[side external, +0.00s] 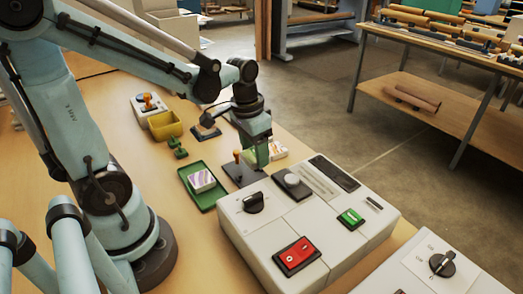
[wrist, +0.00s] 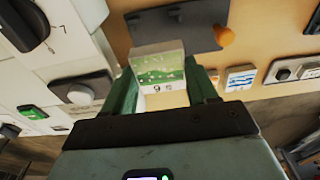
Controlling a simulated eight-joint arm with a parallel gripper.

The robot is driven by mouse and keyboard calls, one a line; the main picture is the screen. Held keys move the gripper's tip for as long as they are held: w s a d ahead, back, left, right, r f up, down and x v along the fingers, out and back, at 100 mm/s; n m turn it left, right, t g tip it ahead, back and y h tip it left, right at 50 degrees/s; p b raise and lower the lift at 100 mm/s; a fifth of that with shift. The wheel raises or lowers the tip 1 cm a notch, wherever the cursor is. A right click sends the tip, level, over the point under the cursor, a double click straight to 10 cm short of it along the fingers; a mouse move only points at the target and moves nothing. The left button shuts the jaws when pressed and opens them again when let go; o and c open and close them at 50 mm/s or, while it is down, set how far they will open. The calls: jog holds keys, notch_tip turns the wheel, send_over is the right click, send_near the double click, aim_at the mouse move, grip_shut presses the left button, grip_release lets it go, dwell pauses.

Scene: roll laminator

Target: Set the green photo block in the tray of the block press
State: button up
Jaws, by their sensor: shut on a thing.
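The green photo block (wrist: 158,70), white with a green picture on its face, is held between the two green fingers of my gripper (wrist: 163,82) in the wrist view. In the side external view my gripper (side external: 258,158) points down above the table, and the fingers mostly hide the block. It is close to a dark flat plate with an orange knob (side external: 243,174), which also shows beyond the block in the wrist view (wrist: 178,28). I cannot tell for sure which part is the press tray. Whether the block touches anything below is unclear.
A white laminator (side external: 300,220) with a black dial, red switch and green button stands at the front right. A green tray (side external: 208,203) holds a purple-and-white block (side external: 202,180) left of my gripper. A yellow bin (side external: 166,125) and another pale block (side external: 278,149) are nearby.

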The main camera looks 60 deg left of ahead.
jog(key=shift+f, duration=3.05)
jog(key=shift+f, duration=0.35)
jog(key=o, duration=0.8)
jog(key=shift+r, duration=0.15)
jog(key=shift+r, duration=1.35)
